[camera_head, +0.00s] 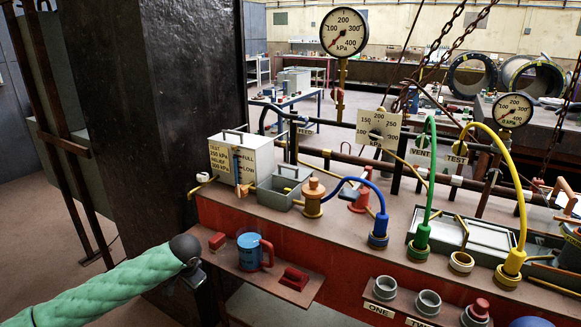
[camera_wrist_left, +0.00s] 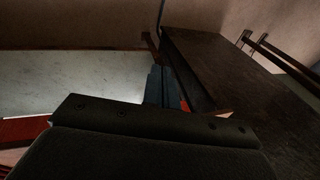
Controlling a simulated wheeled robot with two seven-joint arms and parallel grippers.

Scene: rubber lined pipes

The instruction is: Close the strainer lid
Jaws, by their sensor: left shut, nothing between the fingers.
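No part is labelled as the strainer, so I cannot tell for sure which one it is. A small grey box (camera_head: 280,194) with a bar handle on top stands on the red bench in the head view. My left gripper (camera_head: 196,282) is dark and low, left of the bench's front shelf and apart from both. In the left wrist view its fingers (camera_wrist_left: 161,87) are together and empty. My right gripper is not in view.
A white tank (camera_head: 241,158) stands at the bench's left end beside a dark column (camera_head: 195,110). A blue mug (camera_head: 248,252) and red blocks sit on the front shelf (camera_head: 262,281). Green (camera_head: 425,180) and yellow hoses (camera_head: 517,190) arch on the right. Pipes and gauges run behind.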

